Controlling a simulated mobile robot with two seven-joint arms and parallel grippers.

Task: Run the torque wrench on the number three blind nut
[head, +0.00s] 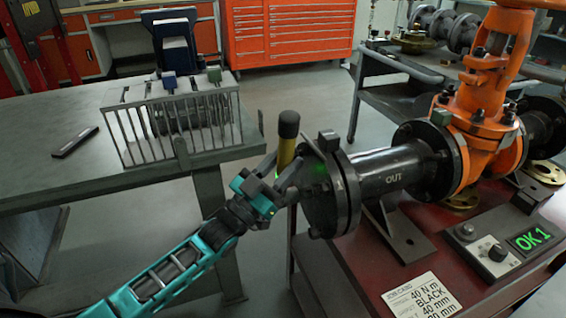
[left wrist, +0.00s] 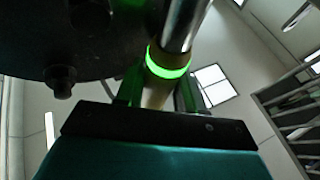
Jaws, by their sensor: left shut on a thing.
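My left gripper (head: 278,184) is shut on the torque wrench (head: 286,150), which has a brass-coloured body and a black end pointing up. The wrench stands nearly upright beside the dark blind flange (head: 346,190) on the OUT end of the pipe. In the left wrist view the wrench (left wrist: 182,25) shows a metal shaft and a lit green ring between the fingers. A nut (left wrist: 60,82) shows on the dark flange (left wrist: 50,30) there. I cannot tell whether the wrench touches a nut, nor read nut numbers. My right gripper is not in view.
The orange gate valve (head: 485,110) stands on a dark red bench. A control box (head: 492,255) there shows a green "OK 1". A job card (head: 423,297) lies in front. A rack (head: 175,125) and a dark bar (head: 74,142) are on the left table (head: 120,175).

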